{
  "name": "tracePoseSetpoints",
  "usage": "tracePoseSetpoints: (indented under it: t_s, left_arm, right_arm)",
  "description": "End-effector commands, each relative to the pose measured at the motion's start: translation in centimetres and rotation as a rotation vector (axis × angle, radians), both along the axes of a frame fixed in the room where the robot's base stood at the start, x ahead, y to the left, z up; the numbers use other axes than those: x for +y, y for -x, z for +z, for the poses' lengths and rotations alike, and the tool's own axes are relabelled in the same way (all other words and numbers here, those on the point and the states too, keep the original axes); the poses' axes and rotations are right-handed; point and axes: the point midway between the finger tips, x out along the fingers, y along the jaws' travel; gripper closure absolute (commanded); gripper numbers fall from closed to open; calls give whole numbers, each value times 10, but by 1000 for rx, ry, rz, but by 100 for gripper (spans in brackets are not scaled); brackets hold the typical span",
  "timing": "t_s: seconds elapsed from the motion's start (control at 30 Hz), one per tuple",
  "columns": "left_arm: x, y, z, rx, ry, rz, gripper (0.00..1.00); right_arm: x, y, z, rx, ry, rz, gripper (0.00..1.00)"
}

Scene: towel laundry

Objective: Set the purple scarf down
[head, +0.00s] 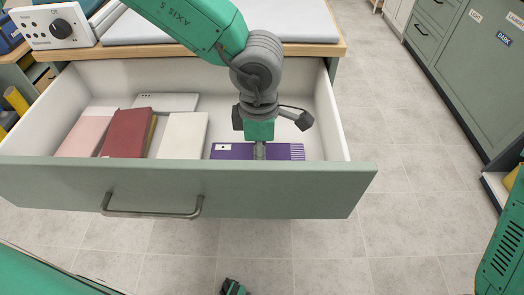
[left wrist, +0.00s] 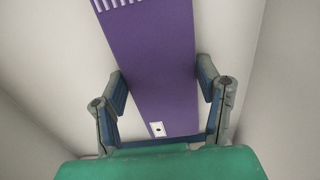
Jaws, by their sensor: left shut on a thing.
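The purple scarf (head: 290,152) lies folded flat in the right part of the open drawer (head: 340,135), with a white fringe at one end and a small white label at the other. My left gripper (head: 259,152) points down into the drawer at the middle of the scarf. In the left wrist view the scarf (left wrist: 150,50) runs between the two fingers of my left gripper (left wrist: 162,80), which are shut on it. The drawer front hides the fingertips' lower ends in the head view, so I cannot tell whether the scarf touches the drawer floor.
A pink book (head: 85,135), a red book (head: 128,133), a cream book (head: 183,135) and a white flat item (head: 165,101) lie in the drawer's left part. The drawer front with its handle (head: 150,211) stands nearest me. Grey cabinets (head: 470,70) stand at the right.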

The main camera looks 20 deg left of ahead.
Motion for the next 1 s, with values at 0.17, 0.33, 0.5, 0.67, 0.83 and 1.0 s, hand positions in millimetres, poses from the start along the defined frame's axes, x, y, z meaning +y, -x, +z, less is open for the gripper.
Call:
tracePoseSetpoints:
  t_s: [0.17, 0.33, 0.5, 0.67, 0.83, 1.0]
  left_arm:
    - [-3, 0, 0, 0, -4, 0, 21]
    - [-5, 0, 0, 0, -6, -1, 21]
    - [-4, -1, 10, -2, -4, 0, 21]
    - [-2, 0, 39, -2, -1, 0, 21]
    - [-2, -1, 77, -3, 0, 1, 21]
    - [-3, 0, 106, -1, -2, 0, 21]
  right_arm:
    - [0, 0, 1, 0, 0, 1, 31]
    - [0, 0, 1, 0, 0, 1, 31]
    - [0, 0, 4, 0, 0, 0, 31]
    - [0, 0, 16, 0, 0, 0, 31]
    - [0, 0, 30, 0, 0, 0, 31]
    - [0, 0, 39, 0, 0, 1, 31]
